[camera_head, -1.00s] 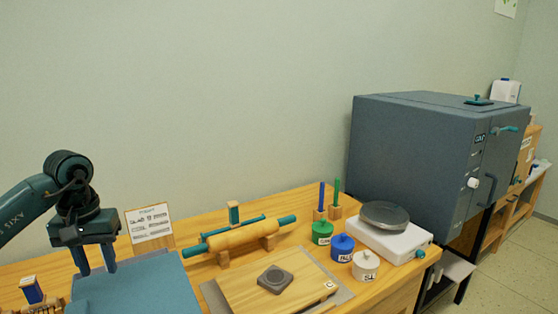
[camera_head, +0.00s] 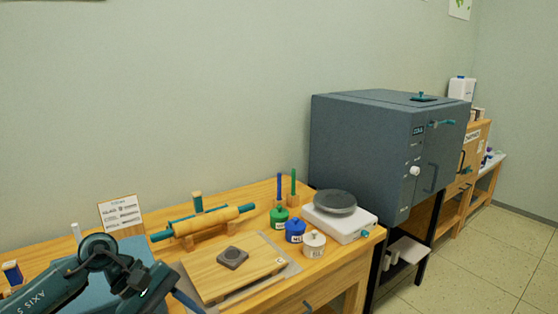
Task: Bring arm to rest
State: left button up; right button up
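My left arm comes in from the lower left corner, with its dark teal elbow joint in front of the blue-grey block on the bench. My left gripper (camera_head: 180,298) is low in the picture, in front of the wooden board's near left side. One blue finger shows, and the rest is cut off or hidden, so its opening cannot be told. I see nothing held in it. My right gripper is not in view.
The wooden bench holds a blue-grey block (camera_head: 132,250), rolling pin (camera_head: 205,222), board (camera_head: 262,259), several lidded jars including a white one (camera_head: 314,246), and a scale (camera_head: 337,222). A kiln (camera_head: 365,155) stands right. Floor (camera_head: 480,255) is clear at right.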

pick_arm(q)
jog(key=s+d+r+n+t+h+p, duration=0.3)
jog(key=d+n+t+h, duration=0.45)
jog(key=d+n, duration=0.75)
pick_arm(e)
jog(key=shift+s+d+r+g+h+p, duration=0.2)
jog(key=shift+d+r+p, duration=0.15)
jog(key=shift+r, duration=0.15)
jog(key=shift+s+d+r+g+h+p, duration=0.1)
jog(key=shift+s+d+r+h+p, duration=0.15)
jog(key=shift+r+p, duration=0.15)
pick_arm(q)
jog(key=s+a+f+m+t+y, duration=0.1)
jog(key=s+f+m+y, duration=0.3)
jog(key=m, duration=0.5)
jog(key=s+a+f+m+t+y, duration=0.1)
jog(key=s+a+f+m+y, duration=0.2)
jog(key=f+m, duration=0.4)
jog(key=s+a+f+m+t+y, duration=0.1)
jog(key=s+a+f+m+y, duration=0.3)
jog(key=m, duration=0.7)
notch_tip(320, 180, down, 2)
jog(key=shift+s+f+y+p, duration=0.1)
jog(key=shift+s+y+p, duration=0.25)
jog(key=shift+y, duration=0.7)
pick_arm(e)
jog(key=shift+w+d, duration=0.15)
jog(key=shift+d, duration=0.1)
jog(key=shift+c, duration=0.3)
